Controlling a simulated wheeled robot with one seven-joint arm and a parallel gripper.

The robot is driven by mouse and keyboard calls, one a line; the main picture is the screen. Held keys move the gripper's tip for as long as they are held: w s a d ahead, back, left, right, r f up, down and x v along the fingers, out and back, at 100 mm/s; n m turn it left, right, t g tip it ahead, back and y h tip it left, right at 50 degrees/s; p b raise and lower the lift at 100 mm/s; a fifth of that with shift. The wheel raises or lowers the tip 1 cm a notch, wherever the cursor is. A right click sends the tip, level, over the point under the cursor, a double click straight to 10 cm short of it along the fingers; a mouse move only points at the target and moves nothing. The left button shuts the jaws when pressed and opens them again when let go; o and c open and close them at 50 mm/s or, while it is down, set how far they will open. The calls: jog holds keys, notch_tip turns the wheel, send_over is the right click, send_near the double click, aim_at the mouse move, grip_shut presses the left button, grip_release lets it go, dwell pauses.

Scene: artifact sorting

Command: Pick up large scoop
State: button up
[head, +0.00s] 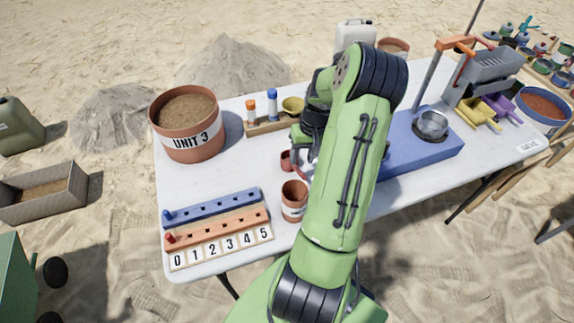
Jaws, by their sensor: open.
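My arm reaches over the white table, and my gripper (298,152) is above its middle, pointing down. The gripper is open, but the arm hides much of it. A small red scoop-like cup (287,160) is at the fingertips; I cannot tell whether they touch it. A larger yellow scoop-like bowl (292,105) sits at the right of a wooden rack (262,127), behind the gripper. Which of these is the large scoop is not certain from size alone, though the yellow one looks bigger.
A sand-filled bucket marked UNIT 3 (188,125) stands at the back left. A terracotta cup (294,200) is in front of the gripper. A numbered peg board (218,232) lies front left. A blue block with a metal bowl (432,124) is right of my arm.

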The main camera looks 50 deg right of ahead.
aim_at(298, 169)
jog(key=f, duration=0.3)
jog(key=f+b, duration=0.1)
jog(key=f, duration=0.2)
jog(key=w+a+f, duration=0.1)
jog(key=f, duration=0.2)
jog(key=shift+f+b, duration=0.15)
jog(key=shift+b, duration=0.25)
grip_shut()
